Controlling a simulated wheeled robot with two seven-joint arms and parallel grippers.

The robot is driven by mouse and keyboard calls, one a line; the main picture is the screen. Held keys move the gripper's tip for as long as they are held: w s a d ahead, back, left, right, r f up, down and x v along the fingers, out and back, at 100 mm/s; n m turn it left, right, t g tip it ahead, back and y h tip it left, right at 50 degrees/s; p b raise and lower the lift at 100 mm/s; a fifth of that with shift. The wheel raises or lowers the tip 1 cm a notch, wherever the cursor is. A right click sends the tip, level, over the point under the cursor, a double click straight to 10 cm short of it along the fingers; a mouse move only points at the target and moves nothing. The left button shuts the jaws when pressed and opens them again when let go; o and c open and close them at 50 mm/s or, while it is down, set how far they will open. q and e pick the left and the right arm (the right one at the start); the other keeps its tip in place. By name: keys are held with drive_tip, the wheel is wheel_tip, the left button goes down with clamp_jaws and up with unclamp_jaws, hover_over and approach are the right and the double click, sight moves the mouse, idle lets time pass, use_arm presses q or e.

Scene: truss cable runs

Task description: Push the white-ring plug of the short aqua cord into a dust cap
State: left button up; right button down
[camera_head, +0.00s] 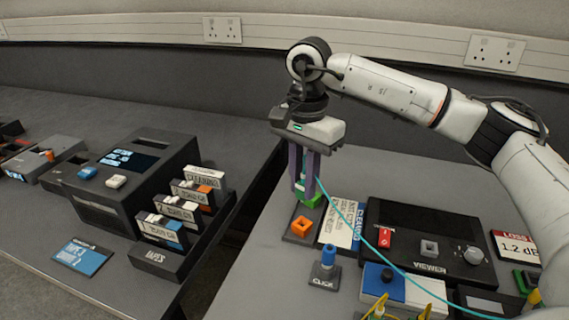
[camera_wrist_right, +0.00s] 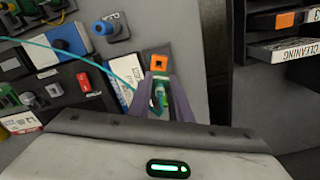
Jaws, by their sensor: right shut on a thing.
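My right gripper (camera_head: 306,190) points down over a small dark plate (camera_head: 296,239). Its purple fingers are shut on the plug of the aqua cord (camera_head: 345,222); in the right wrist view the plug (camera_wrist_right: 158,95) shows between the fingertips. A green cap (camera_head: 313,202) on the plate is right at the fingertips, partly hidden by them. Whether the plug touches it or is inside it, I cannot tell. An orange cap (camera_head: 301,226) with a square opening stands nearer on the same plate. The plug's white ring is not clear. My left gripper is not in view.
A black viewer box (camera_head: 425,222), a blue clicker (camera_head: 328,257) and a blue and white box (camera_head: 384,282) stand to the right. The cord runs across them. A gap separates this table from the left one, which holds a tape rack (camera_head: 160,258).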

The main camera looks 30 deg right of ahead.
drive_tip(key=shift+s+f+b, duration=0.25)
drive_tip(key=shift+f+b, duration=0.2)
drive_tip(key=shift+f, duration=0.35)
drive_tip(key=shift+f+b, duration=0.85)
drive_tip(key=shift+b, duration=0.05)
drive_tip(key=shift+f+b, duration=0.9)
drive_tip(key=shift+f, duration=0.35)
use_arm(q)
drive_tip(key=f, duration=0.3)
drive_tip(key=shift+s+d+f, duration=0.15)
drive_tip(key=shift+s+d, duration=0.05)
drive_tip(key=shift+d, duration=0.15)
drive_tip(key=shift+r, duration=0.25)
use_arm(e)
drive_tip(key=shift+r, duration=0.1)
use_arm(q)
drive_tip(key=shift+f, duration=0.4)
use_arm(e)
drive_tip(key=shift+f, duration=0.85)
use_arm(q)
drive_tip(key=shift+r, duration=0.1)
